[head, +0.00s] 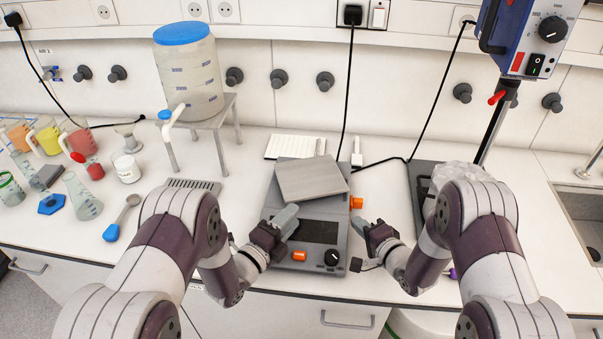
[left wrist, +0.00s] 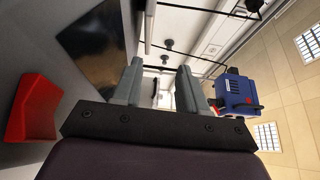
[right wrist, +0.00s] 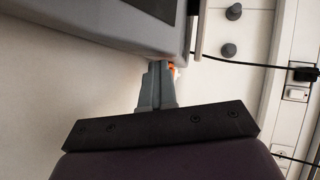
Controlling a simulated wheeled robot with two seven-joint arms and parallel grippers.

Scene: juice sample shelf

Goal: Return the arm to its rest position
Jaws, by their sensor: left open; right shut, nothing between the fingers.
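My left gripper (head: 288,217) is over the front left part of a grey bench device in the head view. Its two fingers stand apart with nothing between them in the left wrist view (left wrist: 158,85). My right gripper (head: 360,224) is to the right of the device, above the white bench. Its fingers are together and empty in the right wrist view (right wrist: 158,85). Both arms come in from the bottom of the head view, bent at the elbows.
The grey device (head: 316,258) has a metal plate (head: 311,179) and an orange knob. Beakers and cups stand at the left, near a blue-lidded tank (head: 188,75) on a stand. A blue stirrer head (head: 537,35) and a sink (head: 582,213) are at the right.

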